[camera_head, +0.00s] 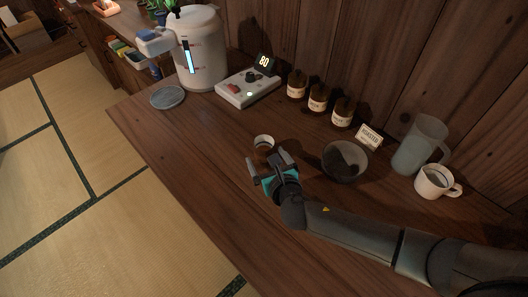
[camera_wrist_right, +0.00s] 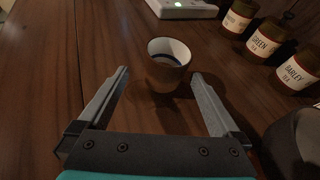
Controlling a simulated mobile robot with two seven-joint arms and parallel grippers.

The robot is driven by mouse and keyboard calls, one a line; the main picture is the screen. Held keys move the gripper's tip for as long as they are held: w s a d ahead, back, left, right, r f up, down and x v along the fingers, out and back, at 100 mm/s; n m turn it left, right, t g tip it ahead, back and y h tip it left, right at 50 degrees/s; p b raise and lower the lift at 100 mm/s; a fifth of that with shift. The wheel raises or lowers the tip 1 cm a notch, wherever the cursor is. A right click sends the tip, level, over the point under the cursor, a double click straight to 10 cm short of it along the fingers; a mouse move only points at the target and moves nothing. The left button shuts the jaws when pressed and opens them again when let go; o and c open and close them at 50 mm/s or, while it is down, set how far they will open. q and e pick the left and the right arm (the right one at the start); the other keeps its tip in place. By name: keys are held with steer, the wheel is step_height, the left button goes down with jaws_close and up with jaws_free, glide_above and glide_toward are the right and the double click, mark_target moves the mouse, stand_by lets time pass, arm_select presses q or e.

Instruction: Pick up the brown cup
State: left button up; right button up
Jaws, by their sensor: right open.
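The brown cup (camera_wrist_right: 167,72) stands upright on the wooden counter, with a pale inside and a dark ring at its bottom. In the head view the cup (camera_head: 263,141) shows just beyond my right gripper (camera_head: 268,167), which partly hides it. My right gripper is open. In the right wrist view its two fingers (camera_wrist_right: 160,92) point toward the cup, one to each side, with their tips close to its near part. I cannot tell whether they touch it. My left gripper is not in view.
A dark bowl (camera_head: 345,161), a glass pitcher (camera_head: 418,146) and a white mug (camera_head: 435,181) stand to the right. Several labelled jars (camera_head: 318,98) line the wall. A scale-like device (camera_head: 248,87), a dispenser (camera_head: 197,48) and a round coaster (camera_head: 168,96) are farther back.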

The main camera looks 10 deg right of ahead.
mark_target(267, 155)
steer(key=x, duration=0.1)
steer(key=b+x, duration=0.1)
steer(key=x, duration=0.1)
steer(key=b+x, duration=0.1)
steer(key=shift+d+f, duration=0.35)
steer(key=shift+f, duration=0.05)
steer(key=shift+w+f, duration=0.1)
steer(key=shift+w, duration=0.35)
steer(key=c, duration=1.4)
steer(key=shift+c, duration=0.7)
